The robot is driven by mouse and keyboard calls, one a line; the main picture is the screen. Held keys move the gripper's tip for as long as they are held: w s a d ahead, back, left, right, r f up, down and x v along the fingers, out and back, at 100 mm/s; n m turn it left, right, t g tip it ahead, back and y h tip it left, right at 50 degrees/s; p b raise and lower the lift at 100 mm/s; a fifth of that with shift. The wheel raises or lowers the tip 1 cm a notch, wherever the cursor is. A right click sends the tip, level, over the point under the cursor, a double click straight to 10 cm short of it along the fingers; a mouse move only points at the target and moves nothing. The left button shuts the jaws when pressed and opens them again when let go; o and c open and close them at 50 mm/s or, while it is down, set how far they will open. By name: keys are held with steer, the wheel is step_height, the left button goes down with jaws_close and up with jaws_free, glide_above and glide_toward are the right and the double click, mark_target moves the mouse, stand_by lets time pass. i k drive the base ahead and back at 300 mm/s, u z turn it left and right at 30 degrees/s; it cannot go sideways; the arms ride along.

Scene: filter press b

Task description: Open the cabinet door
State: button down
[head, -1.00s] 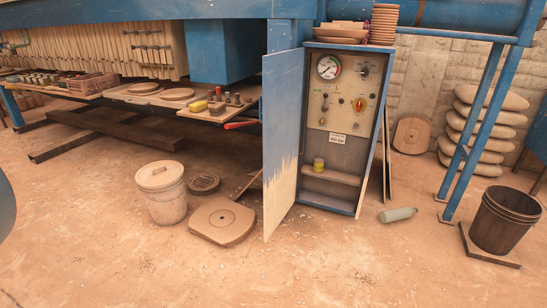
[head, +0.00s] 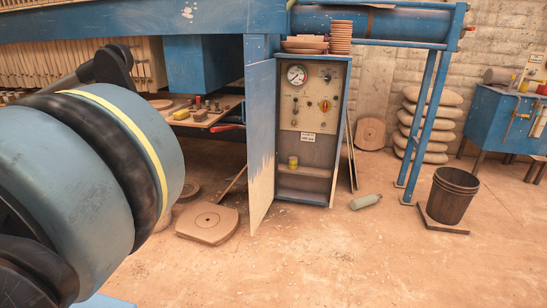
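The blue cabinet (head: 310,190) stands upright in the middle of the head view. Its door (head: 261,150), blue above with bare pale wood below, is hinged on the left and stands swung wide open toward me. Inside are a panel with a round gauge (head: 297,75), several knobs, and a shelf with a small yellow jar (head: 293,162). My arm's large blue and black links fill the left side of the view. My gripper is not in view.
A flat wooden plate (head: 208,222) lies left of the door. Stacked sacks (head: 427,125) stand behind a blue frame. The front floor is clear.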

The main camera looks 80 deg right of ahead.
mark_target(261, 76)
steer(key=z, duration=2.05)
steer(key=i, duration=1)
steer(key=u, duration=0.05)
